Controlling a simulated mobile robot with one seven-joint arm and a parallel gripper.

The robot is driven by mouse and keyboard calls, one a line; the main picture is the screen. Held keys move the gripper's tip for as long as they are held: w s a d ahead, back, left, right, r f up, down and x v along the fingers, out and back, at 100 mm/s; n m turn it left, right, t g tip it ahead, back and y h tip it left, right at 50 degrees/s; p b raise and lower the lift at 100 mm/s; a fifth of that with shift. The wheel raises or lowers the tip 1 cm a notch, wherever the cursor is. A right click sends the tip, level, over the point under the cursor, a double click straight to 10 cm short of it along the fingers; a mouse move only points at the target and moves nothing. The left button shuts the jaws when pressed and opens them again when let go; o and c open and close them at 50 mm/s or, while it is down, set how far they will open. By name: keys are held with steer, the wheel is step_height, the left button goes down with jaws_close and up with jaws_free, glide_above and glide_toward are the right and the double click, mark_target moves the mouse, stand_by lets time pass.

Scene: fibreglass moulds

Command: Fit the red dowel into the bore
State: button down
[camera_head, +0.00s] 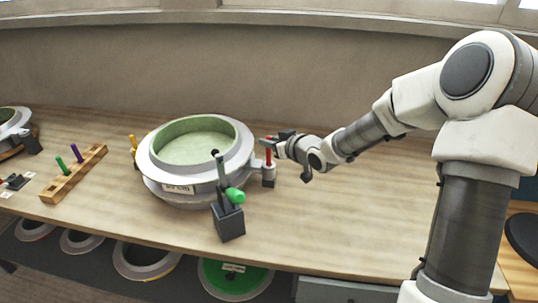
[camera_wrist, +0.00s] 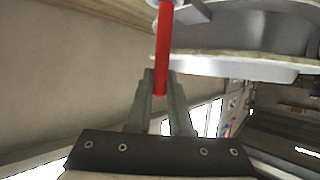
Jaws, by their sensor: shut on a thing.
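The red dowel (camera_head: 268,157) stands roughly upright at the right side of the round grey mould (camera_head: 165,187) with the pale green inside. My gripper (camera_head: 268,142) is shut on the dowel near its top end, reaching in from the right. In the wrist view the dowel (camera_wrist: 163,45) runs between the two fingers (camera_wrist: 160,88), and its far end leaves the top edge. The dowel's lower end meets a small grey lug (camera_head: 266,172) on the mould's side. The bore itself is hidden, so I cannot tell whether the dowel is over it or inside it.
A wooden rack (camera_head: 75,175) with green and purple pegs lies to the left. Yellow pegs (camera_head: 133,142) show at the mould's left.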

mark_target(269, 164)
steer(key=shift+w+f, duration=0.15)
steer(key=shift+w, duration=0.05)
steer(key=shift+f+b, duration=0.6)
steer(key=shift+f, duration=1.35)
steer(key=shift+f, duration=0.3)
steer(key=c, duration=0.8)
jaws_free()
steer(key=shift+r, duration=0.1)
steer(key=shift+c, duration=0.2)
steer(key=shift+r, duration=0.1)
steer(key=shift+r, duration=0.3)
steer(key=p+v, duration=0.2)
steer(key=v, duration=1)
steer(key=shift+f+p, duration=0.25)
steer(key=shift+p, duration=0.05)
